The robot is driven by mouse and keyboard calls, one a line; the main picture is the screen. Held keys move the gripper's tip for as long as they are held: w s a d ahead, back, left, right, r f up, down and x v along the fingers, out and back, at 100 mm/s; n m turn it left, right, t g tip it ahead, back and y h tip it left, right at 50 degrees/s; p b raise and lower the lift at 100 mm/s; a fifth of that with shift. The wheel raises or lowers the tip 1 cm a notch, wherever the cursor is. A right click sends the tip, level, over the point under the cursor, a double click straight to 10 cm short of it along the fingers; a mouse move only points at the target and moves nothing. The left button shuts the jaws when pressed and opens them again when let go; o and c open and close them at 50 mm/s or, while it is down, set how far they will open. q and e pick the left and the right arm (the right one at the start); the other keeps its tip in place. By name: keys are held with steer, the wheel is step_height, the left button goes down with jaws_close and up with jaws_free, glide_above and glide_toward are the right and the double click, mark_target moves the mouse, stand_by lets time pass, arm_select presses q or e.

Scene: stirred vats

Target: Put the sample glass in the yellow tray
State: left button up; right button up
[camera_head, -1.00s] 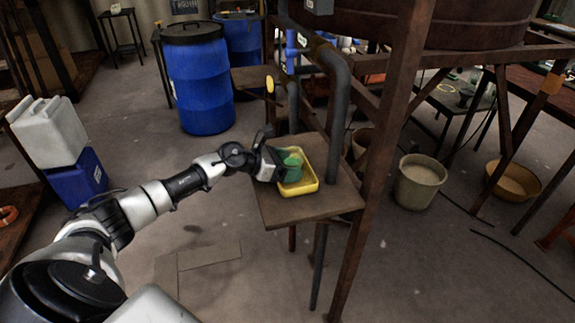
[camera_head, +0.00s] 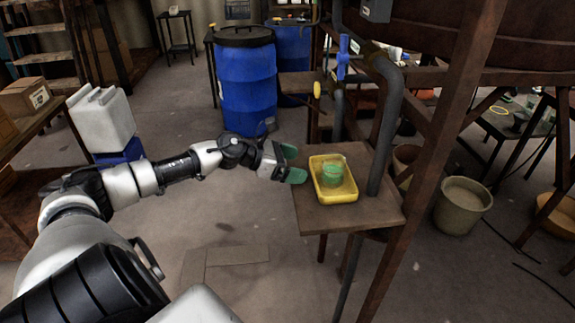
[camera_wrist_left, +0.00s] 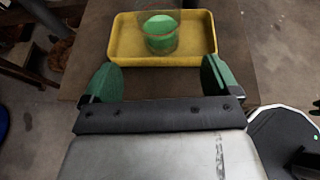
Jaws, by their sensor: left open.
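The sample glass (camera_head: 332,174) is a small clear glass with green in it. It stands upright inside the yellow tray (camera_head: 340,198), which rests on a small brown table (camera_head: 375,212). In the left wrist view the glass (camera_wrist_left: 160,38) is in the tray (camera_wrist_left: 200,60), beyond my fingers. My left gripper (camera_head: 292,164) has green fingertips and is open and empty, to the left of the tray and apart from the glass. In the left wrist view its two fingers (camera_wrist_left: 158,82) are spread wide in front of the tray's near rim.
A dark vertical pipe (camera_head: 386,130) and a rusty frame post (camera_head: 440,150) stand at the table's right side. A blue valve (camera_head: 343,56) is above the table's back. Blue barrels (camera_head: 247,85) stand behind. The floor left of the table is open.

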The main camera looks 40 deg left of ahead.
arm_select(q)
steer(key=shift+v, duration=0.95)
steer(key=shift+r, duration=0.1)
